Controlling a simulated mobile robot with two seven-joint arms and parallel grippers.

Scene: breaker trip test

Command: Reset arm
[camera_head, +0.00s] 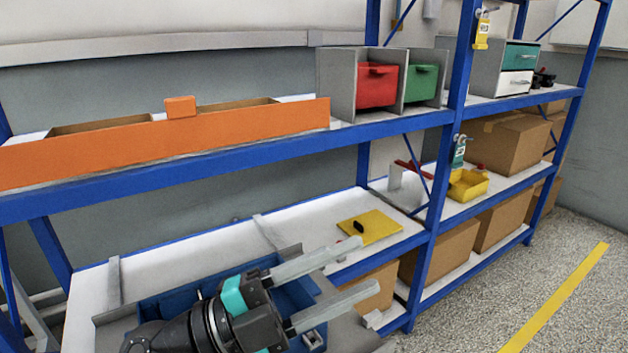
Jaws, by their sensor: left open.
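My left gripper (346,278) shows at the bottom centre, with its two grey fingers spread apart and nothing between them. Its black wrist with a teal band is in front of a blue tray (178,306) on the lower shelf and hides part of it. A yellow plate with a black knob (369,227) lies on the lower shelf beyond the fingertips, apart from them. My right gripper is not in view.
Blue shelving (400,130) fills the view. The upper shelf holds an orange bin (90,152), a red drawer (377,86) and a green drawer (421,83). A yellow bin (468,186) and cardboard boxes (514,142) stand right. Speckled floor is free at lower right.

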